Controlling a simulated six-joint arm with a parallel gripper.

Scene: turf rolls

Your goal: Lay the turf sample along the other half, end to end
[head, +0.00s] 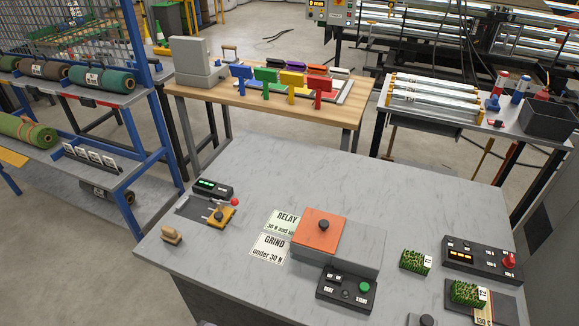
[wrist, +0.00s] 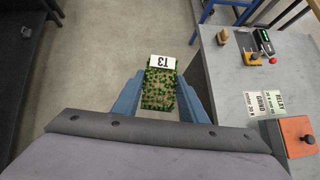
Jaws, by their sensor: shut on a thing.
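My gripper (wrist: 160,82) is shut on a turf sample (wrist: 160,98), with one blue finger along each side. The sample is a green-and-brown speckled block with a white label that seems to read T3. In the wrist view it is over the bare floor, left of the grey table (wrist: 222,85). The head view does not show my gripper. There, one green turf block (head: 415,262) lies on the table at the right. Another turf block (head: 467,293) sits on a dark device in the lower right corner. Which block is the other half I cannot tell.
Two cards, RELAY (head: 284,222) and GRIND (head: 269,248), lie beside an orange-topped press (head: 321,232). A button box (head: 346,289), a control box (head: 482,258) and a wooden stamp (head: 172,235) also stand here. The table's far middle is clear.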

